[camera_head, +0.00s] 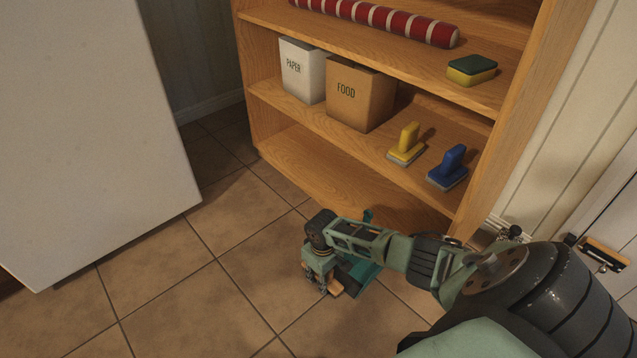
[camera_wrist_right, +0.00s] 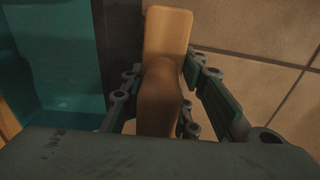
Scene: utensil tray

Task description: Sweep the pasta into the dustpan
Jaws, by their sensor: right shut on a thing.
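The teal dustpan (camera_head: 362,272) lies on the tiled floor in front of the shelf, partly hidden behind my right arm. It also fills the left of the right wrist view (camera_wrist_right: 60,60). My right gripper (camera_head: 324,288) is low beside the dustpan, pointing down. In the wrist view its fingers are shut around a tan wooden handle (camera_wrist_right: 167,35), which seems to be the brush's. The handle's other end and any bristles are hidden. I cannot make out any pasta in either view. My left gripper is out of view.
A wooden shelf unit (camera_head: 300,168) stands just behind the dustpan. It holds a white PAPER bin (camera_head: 303,72), a brown FOOD bin (camera_head: 358,95), yellow (camera_head: 407,146) and blue (camera_head: 449,168) scrubbers and a sponge (camera_head: 472,70). A pale cabinet (camera_head: 85,130) stands left. Floor between is clear.

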